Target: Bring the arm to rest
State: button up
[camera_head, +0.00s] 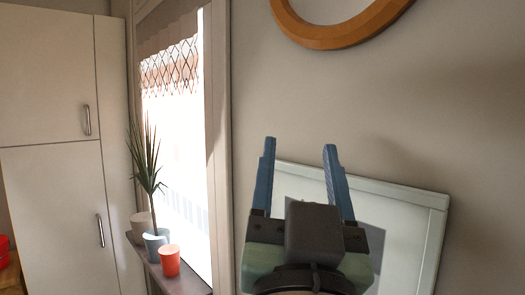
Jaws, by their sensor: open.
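My gripper (299,146) is in the lower middle of the head view, with its two blue fingers pointing up and spread apart. It is open, and nothing shows between the fingers. Behind the fingers are the grey wall and the top edge of a pale framed panel (408,225). The gripper's dark body and greenish sides hide part of that panel. The rest of my arm is mostly below the picture. No cooker is in view.
A window (175,150) stands left of my gripper. A dark shelf (185,280) below it holds a spiky plant (146,165), a red cup (170,261) and pots. White cabinets (55,90) are at far left. A round wooden frame (325,35) hangs above.

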jog(key=s+a+r+n+t+y, duration=0.2)
jog(key=s+a+r+t, duration=0.1)
jog(key=s+r, duration=0.3)
jog(key=shift+s+a+r+n+t+y, duration=0.25)
jog(key=shift+s+a+n+t+y, duration=0.1)
jog(key=shift+a+n, duration=0.1)
